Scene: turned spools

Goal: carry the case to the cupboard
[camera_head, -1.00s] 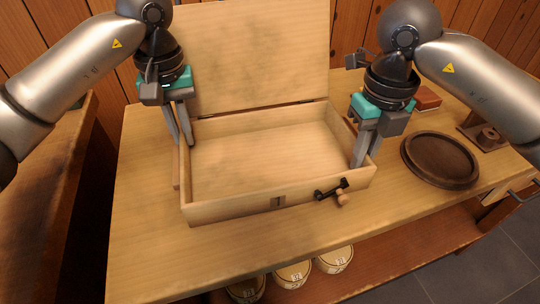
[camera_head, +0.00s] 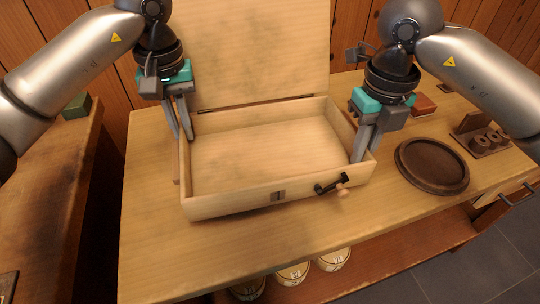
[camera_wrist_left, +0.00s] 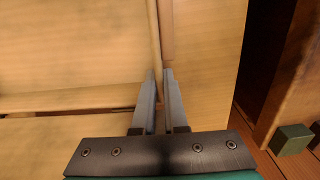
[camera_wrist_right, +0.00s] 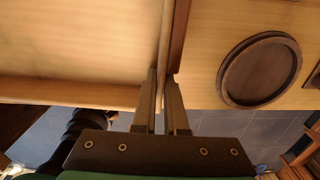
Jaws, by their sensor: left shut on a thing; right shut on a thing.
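The case (camera_head: 235,203) is a pale wooden box with its lid (camera_head: 250,50) standing open and an empty inside. It seems to be held a little above the wooden table (camera_head: 150,250); the gap is hard to see. My left gripper (camera_head: 183,136) is shut on its left side wall, which shows between the fingers in the left wrist view (camera_wrist_left: 158,72). My right gripper (camera_head: 360,155) is shut on its right side wall, also between the fingers in the right wrist view (camera_wrist_right: 162,72). I cannot identify a cupboard.
A dark round tray (camera_head: 432,166), a spool rack (camera_head: 482,138) and a reddish block (camera_head: 423,105) lie on the table at right. Several round tins (camera_head: 293,273) stand on the shelf below. A brown bench (camera_head: 50,190) with a green block (camera_head: 77,105) stands at left, across a gap.

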